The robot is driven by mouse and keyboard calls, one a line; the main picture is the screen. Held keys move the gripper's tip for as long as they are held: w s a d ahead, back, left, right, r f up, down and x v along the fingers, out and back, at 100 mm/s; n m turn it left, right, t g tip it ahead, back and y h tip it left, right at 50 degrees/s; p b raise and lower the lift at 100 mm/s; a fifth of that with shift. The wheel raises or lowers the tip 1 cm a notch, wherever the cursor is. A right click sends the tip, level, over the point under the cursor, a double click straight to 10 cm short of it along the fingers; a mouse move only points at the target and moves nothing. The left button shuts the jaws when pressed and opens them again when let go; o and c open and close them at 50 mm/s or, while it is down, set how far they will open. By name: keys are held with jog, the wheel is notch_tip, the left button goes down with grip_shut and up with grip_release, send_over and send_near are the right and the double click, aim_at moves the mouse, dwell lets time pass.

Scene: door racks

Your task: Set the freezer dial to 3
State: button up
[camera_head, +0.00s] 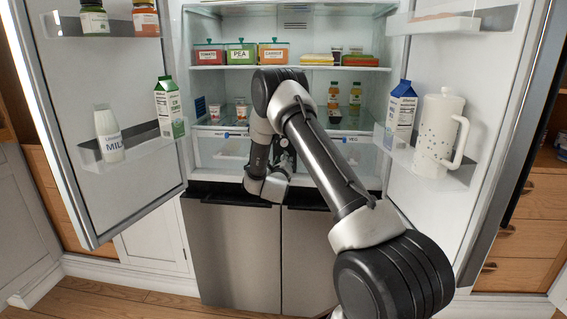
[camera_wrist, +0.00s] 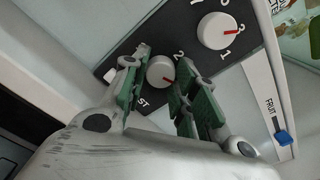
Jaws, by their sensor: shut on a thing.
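In the wrist view, a dark control panel (camera_wrist: 190,50) carries two round white dials with red pointer marks. The lower dial (camera_wrist: 160,69) sits between the green-padded fingers of my gripper (camera_wrist: 158,85), which is shut on it. Its red mark points down-right. A "2" and the letters "ST" show near it; its other labels are hidden by the fingers. The upper dial (camera_wrist: 217,31) is free, with "1" and "2" readable beside it and its red mark pointing right. I cannot read which dial is labelled freezer. In the head view my arm hides the dials.
A blue slider (camera_wrist: 284,138) on a strip marked FRUIT lies right of my gripper. The fridge doors stand open, with a milk bottle (camera_head: 109,135), cartons (camera_head: 168,108) and a white pitcher (camera_head: 437,134) in their racks. Labelled containers (camera_head: 241,53) stand on a shelf.

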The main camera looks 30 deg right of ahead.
jog(key=shift+s+d+f+m, duration=0.1)
jog(key=shift+m, duration=1.05)
jog(key=shift+f+m, duration=0.1)
jog(key=shift+m, duration=1.05)
jog(key=shift+f, duration=0.1)
